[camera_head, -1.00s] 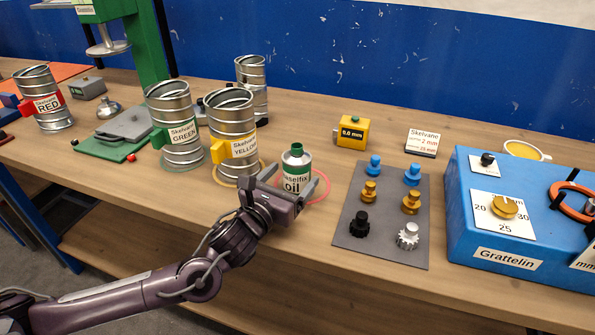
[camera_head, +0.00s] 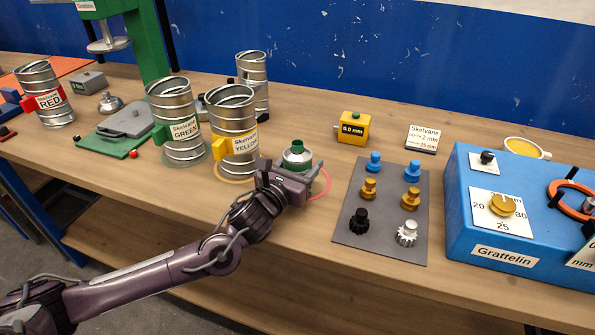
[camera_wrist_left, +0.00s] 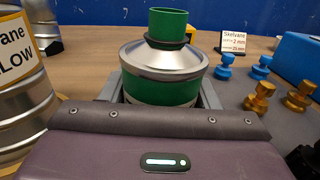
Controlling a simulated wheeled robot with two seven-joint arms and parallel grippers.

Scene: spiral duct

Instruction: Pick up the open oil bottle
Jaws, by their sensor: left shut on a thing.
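The oil bottle (camera_head: 296,155) stands upright on the table, with a silver shoulder and a green open neck. My left gripper (camera_head: 294,169) is around it from the front and shut on its body. In the left wrist view the bottle (camera_wrist_left: 164,62) sits between the two fingers of my left gripper (camera_wrist_left: 163,97); its lower part and label are hidden behind the gripper. A red ring on the table shows partly at the bottle's right. My right gripper is not in view.
The YELLOW spiral duct (camera_head: 233,122) stands close at the left, with the GREEN duct (camera_head: 174,118) beyond it. A grey mat (camera_head: 386,212) with several coloured knobs lies at the right, before a blue Grattelin box (camera_head: 507,258). A yellow 0.0 mm block (camera_head: 352,128) stands behind.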

